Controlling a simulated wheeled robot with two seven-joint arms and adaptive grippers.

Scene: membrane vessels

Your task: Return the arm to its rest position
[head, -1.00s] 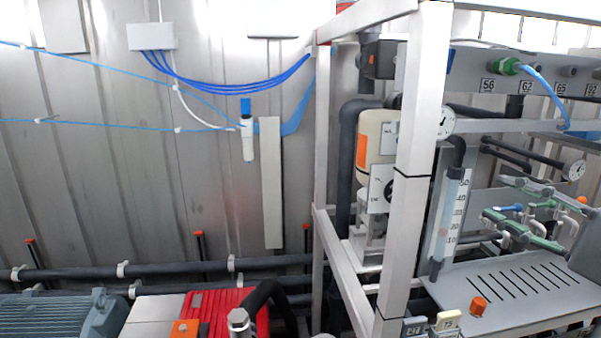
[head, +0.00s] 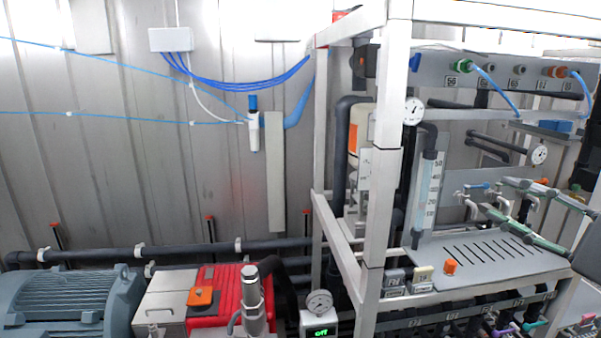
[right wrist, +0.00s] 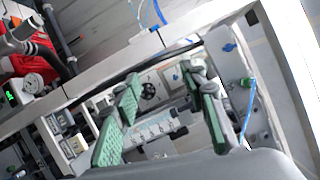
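My right gripper (head: 497,197) shows at the right side of the head view, in front of the rack. Its two green-padded fingers are spread apart, with nothing between them. The right wrist view also shows the open right gripper (right wrist: 163,76), pointing toward the rack, with pipes and fittings visible beyond the fingers. Behind the gripper in the head view are small pipes with valves; I cannot tell how close they are. My left arm and gripper are not in view.
A white rack frame (head: 382,190) stands at centre. A slotted grey shelf (head: 490,258) with an orange knob (head: 450,266) lies below the gripper. A port panel (head: 435,70) with hoses is above. Red equipment (head: 228,305) and a grey motor (head: 70,300) stand lower left.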

